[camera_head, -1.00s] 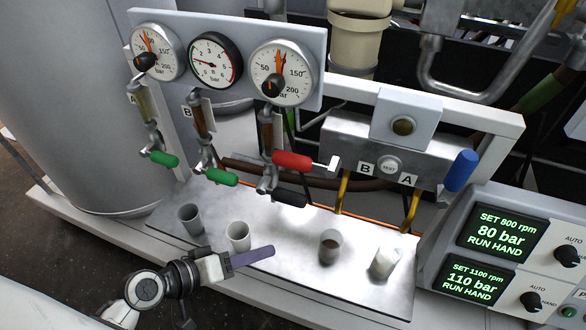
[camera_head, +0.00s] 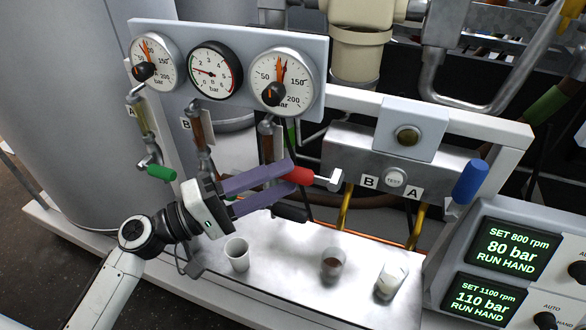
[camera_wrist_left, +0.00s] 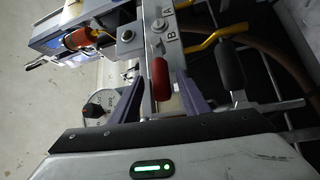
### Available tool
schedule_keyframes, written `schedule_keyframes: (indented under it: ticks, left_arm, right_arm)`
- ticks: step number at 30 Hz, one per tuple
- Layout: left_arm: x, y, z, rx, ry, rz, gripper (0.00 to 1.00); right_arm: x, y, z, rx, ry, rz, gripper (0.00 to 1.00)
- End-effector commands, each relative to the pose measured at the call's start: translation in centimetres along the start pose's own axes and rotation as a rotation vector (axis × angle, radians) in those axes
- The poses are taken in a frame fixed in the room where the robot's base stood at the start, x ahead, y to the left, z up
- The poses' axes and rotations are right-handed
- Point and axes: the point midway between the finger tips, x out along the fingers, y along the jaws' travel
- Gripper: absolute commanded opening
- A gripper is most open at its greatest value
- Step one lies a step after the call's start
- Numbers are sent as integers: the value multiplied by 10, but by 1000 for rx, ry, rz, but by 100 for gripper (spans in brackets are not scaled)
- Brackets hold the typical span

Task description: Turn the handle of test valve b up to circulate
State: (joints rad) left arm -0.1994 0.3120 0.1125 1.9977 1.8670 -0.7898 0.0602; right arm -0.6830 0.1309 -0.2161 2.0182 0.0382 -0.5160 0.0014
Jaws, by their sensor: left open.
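The red handle (camera_head: 298,175) sticks out to the left from a metal stem beside the box marked B and A (camera_head: 385,175), on the B side. I take it to be the handle of test valve b. It lies nearly level. My left gripper (camera_head: 291,181) is open, with its purple fingers reaching in from the left around the red handle's free end. In the left wrist view the red handle (camera_wrist_left: 160,78) lies between the two spread fingers, and I cannot tell whether either touches it. My right gripper is not in view.
A black handle (camera_head: 290,213) sits just below the lower finger. A blue handle (camera_head: 470,182) stands upright on the A side. Several cups, one of them white (camera_head: 236,256), stand on the metal tray below. Gauges (camera_head: 281,81) hang above the arm.

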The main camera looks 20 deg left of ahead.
Motion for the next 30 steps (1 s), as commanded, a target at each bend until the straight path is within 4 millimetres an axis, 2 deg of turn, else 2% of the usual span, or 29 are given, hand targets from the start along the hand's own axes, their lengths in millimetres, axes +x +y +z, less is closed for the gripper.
schedule_keyframes:
  ticks: [3,6,17,24,30]
  left_arm:
    - [18,2,0,-2,0,2,42]
    - [27,0,0,-1,0,0,42]
    - [32,-1,0,-1,1,-1,42]
    - [31,-1,0,0,1,-2,1]
    - [32,-1,0,1,-1,-2,0]
  right_arm:
    - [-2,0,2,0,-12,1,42]
    - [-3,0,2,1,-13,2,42]
    - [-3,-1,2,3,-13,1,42]
    - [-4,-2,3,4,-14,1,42]
    - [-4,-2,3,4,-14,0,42]
